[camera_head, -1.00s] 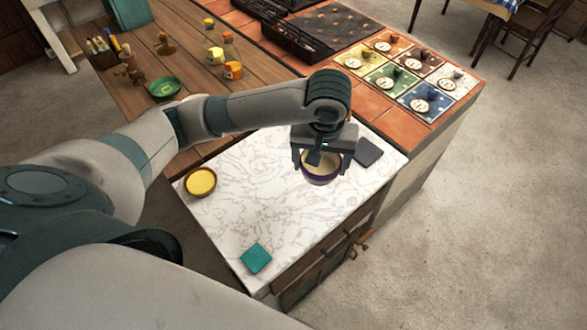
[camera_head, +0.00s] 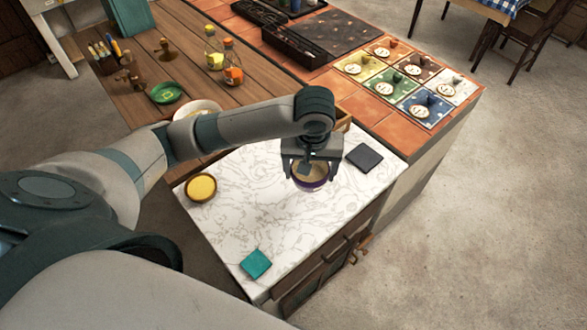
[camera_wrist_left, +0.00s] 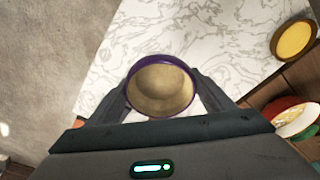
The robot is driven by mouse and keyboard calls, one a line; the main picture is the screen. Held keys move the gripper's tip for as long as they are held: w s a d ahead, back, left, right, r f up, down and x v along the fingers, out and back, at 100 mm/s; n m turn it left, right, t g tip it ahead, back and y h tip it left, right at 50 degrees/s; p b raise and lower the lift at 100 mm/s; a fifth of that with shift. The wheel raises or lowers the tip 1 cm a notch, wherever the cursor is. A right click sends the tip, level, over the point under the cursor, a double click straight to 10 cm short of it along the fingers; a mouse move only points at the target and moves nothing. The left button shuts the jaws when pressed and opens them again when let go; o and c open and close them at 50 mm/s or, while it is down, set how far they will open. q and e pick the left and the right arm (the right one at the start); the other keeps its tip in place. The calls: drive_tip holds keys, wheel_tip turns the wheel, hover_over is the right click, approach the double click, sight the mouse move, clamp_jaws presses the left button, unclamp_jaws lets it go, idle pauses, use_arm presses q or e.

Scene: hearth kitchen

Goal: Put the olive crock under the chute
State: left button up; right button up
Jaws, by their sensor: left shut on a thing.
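A small round crock (camera_head: 311,184) with a purple outside and a tan, beige inside is between the fingers of my left gripper (camera_head: 311,171), over the white marble counter. In the left wrist view the crock (camera_wrist_left: 160,65) shows its purple rim and open top, with a finger against each side. My left gripper is shut on it. I cannot tell whether its base touches the marble. No plainly olive-coloured crock shows, and I cannot make out a chute. My right gripper is not in view.
On the marble counter (camera_head: 250,205) lie a yellow-filled round dish (camera_head: 201,187), a teal square (camera_head: 256,263) and a dark square (camera_head: 363,157). A pale bowl (camera_head: 190,106) is partly behind my arm. Patterned tiles with small items lie at back right. The marble's front middle is clear.

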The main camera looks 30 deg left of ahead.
use_arm(q)
drive_tip(key=w+a+f, duration=0.1)
drive_tip(key=a, duration=0.1)
drive_tip(key=w+a+f+p, duration=0.1)
drive_tip(key=a, duration=0.1)
drive_tip(key=w+a+f, duration=0.1)
drive_tip(key=a+f, duration=0.1)
drive_tip(key=shift+w+a, duration=0.25)
drive_tip(key=shift+w, duration=0.15)
drive_tip(key=shift+w+a+f, duration=0.25)
drive_tip(key=shift+a+f, duration=0.1)
drive_tip(key=shift+f, duration=0.05)
drive_tip(key=shift+p, duration=0.3)
drive_tip(key=shift+f, duration=0.3)
wheel_tip(320, 180, down, 3)
drive_tip(key=shift+r+p, duration=0.1)
drive_tip(key=shift+p, duration=0.55)
drive_tip(key=shift+f, duration=0.3)
